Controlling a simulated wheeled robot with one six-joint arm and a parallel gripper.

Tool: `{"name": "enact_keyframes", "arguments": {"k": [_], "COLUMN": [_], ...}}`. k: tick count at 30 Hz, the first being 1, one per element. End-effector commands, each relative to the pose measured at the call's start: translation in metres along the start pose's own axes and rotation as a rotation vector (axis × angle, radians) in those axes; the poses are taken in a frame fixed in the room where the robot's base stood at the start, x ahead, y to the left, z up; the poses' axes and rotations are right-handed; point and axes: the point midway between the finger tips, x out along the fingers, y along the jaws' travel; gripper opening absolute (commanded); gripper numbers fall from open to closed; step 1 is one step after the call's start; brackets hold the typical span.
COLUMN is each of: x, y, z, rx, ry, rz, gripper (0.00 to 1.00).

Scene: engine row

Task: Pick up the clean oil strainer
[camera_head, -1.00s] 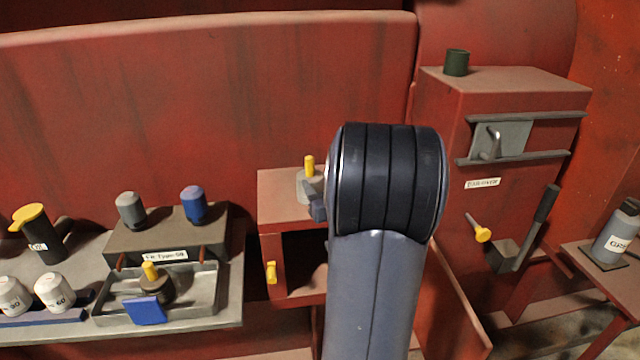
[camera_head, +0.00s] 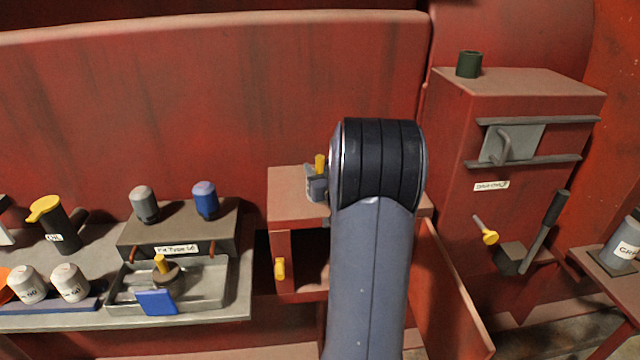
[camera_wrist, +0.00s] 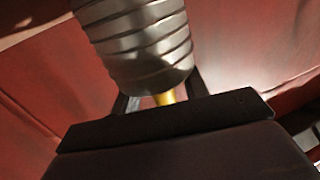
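In the wrist view a silver ribbed cylinder (camera_wrist: 140,40), which looks like the strainer, has a yellow handle (camera_wrist: 167,97) pointing toward my gripper. My gripper's dark fingers (camera_wrist: 163,98) stand apart on either side of the handle, with a gap showing at the left. In the head view the yellow handle (camera_head: 320,162) shows above the red stand, while my gripper (camera_head: 316,186) and arm hide most of what is below it. A second, darker strainer with a yellow handle (camera_head: 161,266) stands in a grey metal tray (camera_head: 215,290) on the left bench.
The red stand (camera_head: 285,183) has a yellow knob (camera_head: 280,269) on its front. Grey and blue canisters (camera_head: 205,200) and white canisters (camera_head: 70,283) stand at left. A red cabinet (camera_head: 450,130) with levers is at right. A red panel (camera_head: 450,300) stands beside my arm.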

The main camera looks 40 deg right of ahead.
Motion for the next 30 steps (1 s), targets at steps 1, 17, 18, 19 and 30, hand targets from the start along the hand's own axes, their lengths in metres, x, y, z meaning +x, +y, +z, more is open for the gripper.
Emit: {"name": "enact_keyframes", "arguments": {"k": [1,17,18,19,30], "x": [0.0,0.0,0.0,0.0,0.0], "y": [0.0,0.0,0.0,0.0,0.0], "z": [0.0,0.0,0.0,-0.001,-0.018], "rx": [0.0,0.0,0.0,-0.001,-0.003], "ry": [0.0,0.0,0.0,0.002,0.006], "rz": [0.0,0.0,0.0,0.0,-0.001], "gripper": [0.38,0.0,0.0,0.0,0.0]}}
